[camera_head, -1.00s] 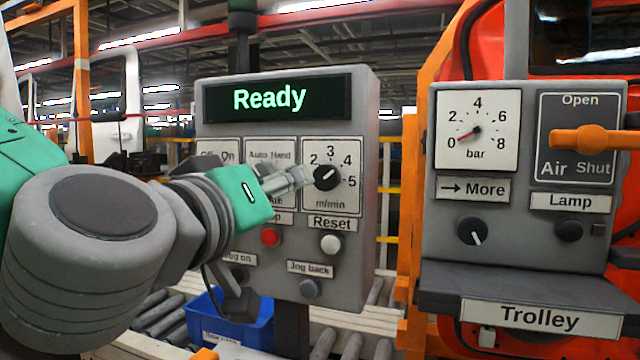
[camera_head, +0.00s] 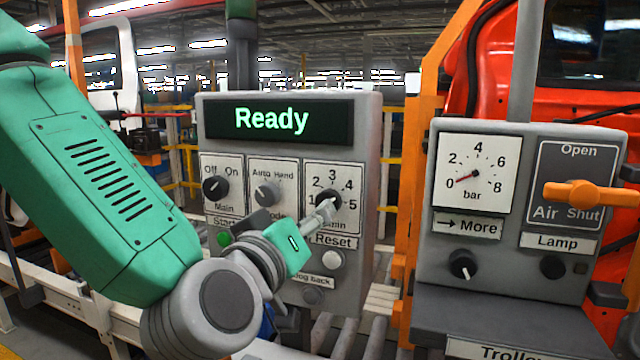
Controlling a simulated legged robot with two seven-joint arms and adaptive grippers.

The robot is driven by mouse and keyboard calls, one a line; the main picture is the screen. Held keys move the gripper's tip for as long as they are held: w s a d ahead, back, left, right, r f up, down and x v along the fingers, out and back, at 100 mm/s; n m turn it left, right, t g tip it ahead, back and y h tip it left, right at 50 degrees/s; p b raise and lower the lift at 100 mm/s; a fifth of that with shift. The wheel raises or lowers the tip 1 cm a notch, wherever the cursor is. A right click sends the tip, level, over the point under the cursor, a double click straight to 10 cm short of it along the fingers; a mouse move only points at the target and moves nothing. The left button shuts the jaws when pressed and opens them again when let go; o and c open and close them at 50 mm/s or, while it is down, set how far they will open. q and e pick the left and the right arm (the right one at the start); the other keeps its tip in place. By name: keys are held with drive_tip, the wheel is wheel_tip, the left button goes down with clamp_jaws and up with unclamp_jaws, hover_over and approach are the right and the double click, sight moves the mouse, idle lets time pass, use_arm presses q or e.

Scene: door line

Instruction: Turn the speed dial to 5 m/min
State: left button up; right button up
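The speed dial (camera_head: 327,198) is a black knob on a white plate marked 1 to 5 and m/min, at the right of the grey control box. Its light pointer mark seems to aim to the upper right, near 4 to 5, but the gripper tip partly covers the knob. My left gripper (camera_head: 325,211) reaches from the lower left with its fingertips at the knob's lower edge. I cannot tell whether the fingers are closed on the knob. The display (camera_head: 278,121) above reads "Ready". My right gripper is not in view.
The Main knob (camera_head: 215,187) and Auto/Hand knob (camera_head: 267,194) are left of the dial. The white Reset button (camera_head: 332,260) sits just below it. A trolley panel (camera_head: 525,270) with a pressure gauge and orange air valve handle (camera_head: 590,195) stands at the right.

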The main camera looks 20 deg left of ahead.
sight(335, 197)
use_arm(q)
drive_tip(key=w+p, duration=0.1)
drive_tip(key=w, duration=0.6)
drive_tip(key=shift+d, duration=0.4)
drive_tip(key=shift+w+a, duration=0.1)
drive_tip(key=shift+w, duration=0.05)
drive_tip(key=c, duration=0.5)
drive_tip(key=shift+f, duration=0.1)
drive_tip(key=c, duration=0.7)
drive_tip(key=shift+o, duration=0.3)
drive_tip(key=shift+d, duration=0.35)
